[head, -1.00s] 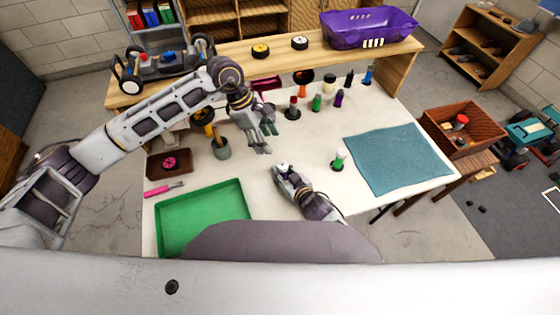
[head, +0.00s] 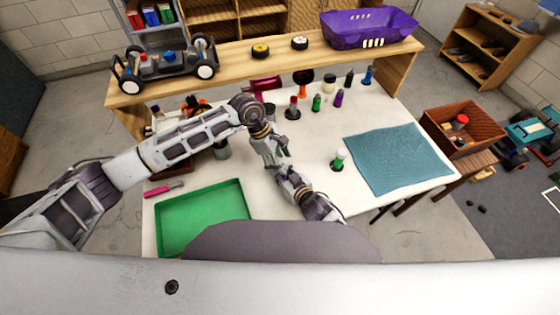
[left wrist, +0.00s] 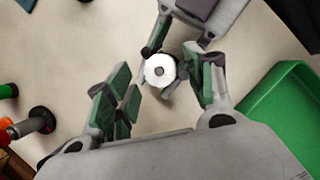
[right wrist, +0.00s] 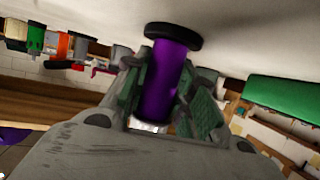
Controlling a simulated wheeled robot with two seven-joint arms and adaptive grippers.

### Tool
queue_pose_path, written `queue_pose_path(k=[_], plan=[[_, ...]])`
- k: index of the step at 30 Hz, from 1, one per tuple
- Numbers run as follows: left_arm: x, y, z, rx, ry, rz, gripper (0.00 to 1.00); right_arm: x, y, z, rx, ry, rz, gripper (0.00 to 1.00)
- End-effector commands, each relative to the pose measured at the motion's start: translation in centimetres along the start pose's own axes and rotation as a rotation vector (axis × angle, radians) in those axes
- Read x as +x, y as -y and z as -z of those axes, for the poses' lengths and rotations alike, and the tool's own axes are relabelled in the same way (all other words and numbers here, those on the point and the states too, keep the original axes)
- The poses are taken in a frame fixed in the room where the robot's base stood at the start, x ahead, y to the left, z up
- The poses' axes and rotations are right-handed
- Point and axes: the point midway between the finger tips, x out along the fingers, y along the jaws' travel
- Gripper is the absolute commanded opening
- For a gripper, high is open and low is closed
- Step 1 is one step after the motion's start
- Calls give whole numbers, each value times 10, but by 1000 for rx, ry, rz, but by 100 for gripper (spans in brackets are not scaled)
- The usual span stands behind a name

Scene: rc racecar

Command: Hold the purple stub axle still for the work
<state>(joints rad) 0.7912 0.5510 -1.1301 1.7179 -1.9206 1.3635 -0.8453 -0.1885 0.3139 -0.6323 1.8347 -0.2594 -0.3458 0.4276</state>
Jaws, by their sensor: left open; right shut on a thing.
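The purple stub axle (right wrist: 160,80) stands between the fingers of my right gripper (right wrist: 165,98), which is shut on it. A wide black disc (right wrist: 174,37) is at one end of the axle. In the left wrist view a white round piece (left wrist: 160,70) with a dark centre shows at my right gripper, hiding the purple part. My left gripper (left wrist: 160,100) is open and empty, its fingers spread on either side of that white piece. In the head view my left gripper (head: 278,153) is just above my right gripper (head: 284,178), and the axle is hidden.
A green stub with a white top (head: 338,160) stands right of my grippers, beside a blue mat (head: 398,160). A green tray (head: 203,212) is at the front left. Several coloured pieces, including a purple one (head: 338,98), stand behind. A wooden shelf (head: 235,62) borders the back.

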Motion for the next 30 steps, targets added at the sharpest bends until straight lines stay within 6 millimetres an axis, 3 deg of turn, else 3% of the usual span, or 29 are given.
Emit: queue_pose_path(k=[14, 24, 30], plan=[[8, 0, 0, 0, 0, 0, 53, 0, 0, 0, 0, 0, 0, 1], [8, 0, 0, 0, 0, 0, 9, 0, 0, 0, 0, 0, 0, 1], [8, 0, 0, 13, -1, 5, 8, 0, 0, 0, 0, 0, 0, 1]])
